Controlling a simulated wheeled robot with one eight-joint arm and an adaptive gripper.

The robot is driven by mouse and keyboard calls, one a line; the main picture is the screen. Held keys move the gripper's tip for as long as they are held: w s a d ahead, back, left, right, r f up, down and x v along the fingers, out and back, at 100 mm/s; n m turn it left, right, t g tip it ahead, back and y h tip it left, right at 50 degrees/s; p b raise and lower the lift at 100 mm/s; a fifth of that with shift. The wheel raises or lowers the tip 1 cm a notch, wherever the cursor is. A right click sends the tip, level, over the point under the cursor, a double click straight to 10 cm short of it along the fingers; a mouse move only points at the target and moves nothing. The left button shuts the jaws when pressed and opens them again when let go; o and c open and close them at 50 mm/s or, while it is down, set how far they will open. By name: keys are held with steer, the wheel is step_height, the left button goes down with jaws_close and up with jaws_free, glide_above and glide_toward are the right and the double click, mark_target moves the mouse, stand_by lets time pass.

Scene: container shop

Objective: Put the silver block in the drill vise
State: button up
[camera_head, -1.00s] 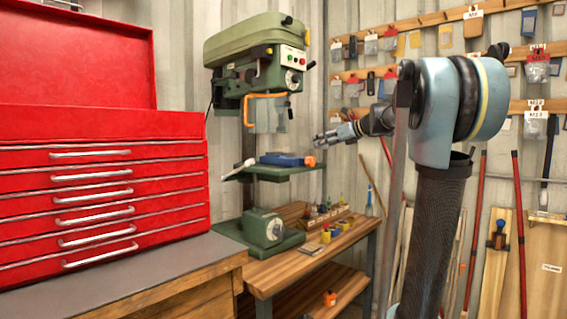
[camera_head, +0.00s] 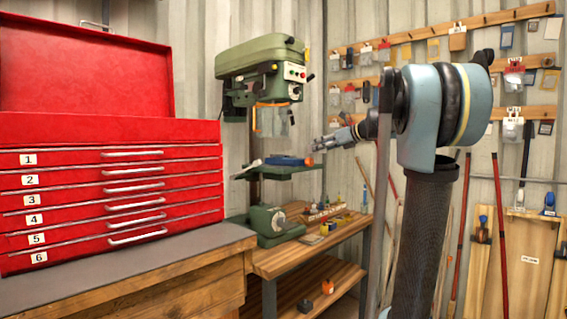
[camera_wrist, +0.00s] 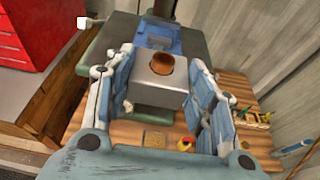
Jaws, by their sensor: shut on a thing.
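My gripper (camera_wrist: 163,64) is shut on the silver block (camera_wrist: 145,88), with one finger on each side of it. The block has a round, brownish hole or recess in its top. The blue drill vise (camera_wrist: 159,37) lies just beyond the block in the wrist view, on the drill press table (camera_wrist: 195,48). The block hides part of the vise, and I cannot tell whether they touch. In the head view the vise (camera_head: 286,160) shows its orange end, with my gripper (camera_head: 325,142) to its right. The block cannot be made out there.
The green drill press (camera_head: 262,62) with a clear guard (camera_head: 272,121) stands above the vise. A wooden bench (camera_head: 300,262) with small items is below. A red tool chest (camera_head: 110,190) stands at left. A pegged wall of tools (camera_head: 440,45) is at right.

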steer(key=w+a, duration=0.3)
steer(key=a, duration=0.1)
steer(key=w+a, duration=0.6)
steer(key=a, duration=0.1)
steer(key=shift+a, duration=0.3)
steer(key=w+a, duration=0.2)
steer(key=a, duration=0.1)
steer(key=shift+w, duration=0.15)
steer(key=shift+d+f, duration=0.1)
steer(key=shift+f, duration=0.45)
steer(key=shift+d+f, duration=0.1)
steer(key=shift+f, duration=0.1)
steer(key=shift+f, duration=0.6)
steer(key=o, duration=1.3)
steer(key=shift+o, duration=0.2)
steer(key=shift+r, duration=0.1)
